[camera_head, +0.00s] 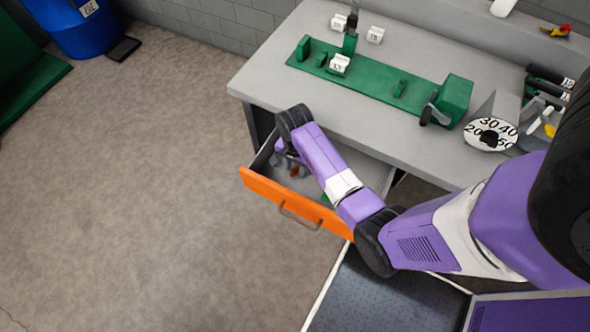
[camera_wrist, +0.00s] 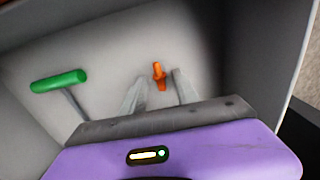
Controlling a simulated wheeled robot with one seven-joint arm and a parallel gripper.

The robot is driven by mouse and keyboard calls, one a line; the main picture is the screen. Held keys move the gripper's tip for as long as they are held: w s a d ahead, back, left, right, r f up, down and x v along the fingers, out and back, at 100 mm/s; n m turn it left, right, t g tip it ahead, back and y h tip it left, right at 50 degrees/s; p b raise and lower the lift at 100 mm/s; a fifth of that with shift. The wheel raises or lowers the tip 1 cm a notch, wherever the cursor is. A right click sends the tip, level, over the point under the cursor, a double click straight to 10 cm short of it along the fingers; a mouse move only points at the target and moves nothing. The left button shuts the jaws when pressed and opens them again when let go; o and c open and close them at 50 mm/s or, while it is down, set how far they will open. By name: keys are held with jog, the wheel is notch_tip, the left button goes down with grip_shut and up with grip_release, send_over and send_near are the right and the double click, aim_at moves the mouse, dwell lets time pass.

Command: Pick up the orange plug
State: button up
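The orange plug (camera_wrist: 159,76) lies on the floor of an open drawer, seen in the wrist view between the tips of my two fingers. My gripper (camera_wrist: 160,75) is open, pointing down into the drawer, with one finger on each side of the plug. Gaps show between the plug and both fingers; how far above the floor the tips are is hard to tell. In the head view my gripper (camera_head: 287,157) is inside the drawer, small and partly hidden by my arm.
The drawer (camera_head: 270,192) has an orange front and stands pulled out under a grey workbench (camera_head: 262,88). A green-handled tool (camera_wrist: 60,81) lies in the drawer left of my gripper. The drawer walls are close around. A green fixture board (camera_head: 375,90) and a dial (camera_head: 490,135) are on the bench.

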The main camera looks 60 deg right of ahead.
grip_shut()
jog(key=shift+r, duration=0.1)
dwell(0.3)
